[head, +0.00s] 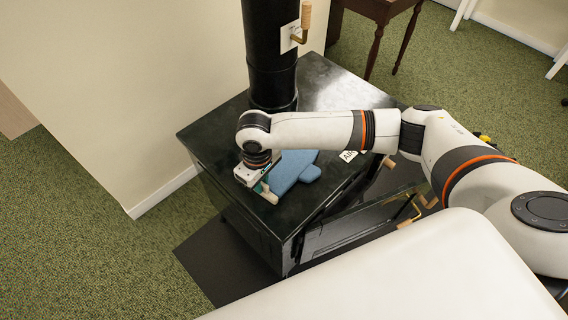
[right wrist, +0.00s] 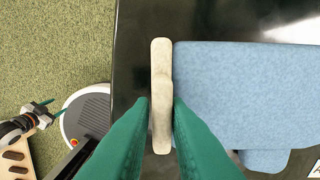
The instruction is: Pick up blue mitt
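The blue mitt (head: 291,169) lies flat on the black stove top, with its cream cuff (head: 266,193) toward the near left edge. My right gripper (head: 259,184) reaches down over the cuff end. In the right wrist view, its green fingers (right wrist: 161,103) stand on either side of the cream cuff (right wrist: 161,60) and press close against it. The blue body of the mitt (right wrist: 250,95) extends to the right of the fingers, still resting on the stove. My left gripper (right wrist: 38,110) shows small at the left of the right wrist view, away from the mitt; its finger opening is unclear.
The black stove (head: 335,82) has a stovepipe (head: 271,50) rising behind the mitt, with a wooden-handled lever (head: 304,22). A white lettered card (head: 349,155) lies right of the mitt. The stove's front door (head: 350,229) hangs open. A wooden table (head: 378,10) stands behind.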

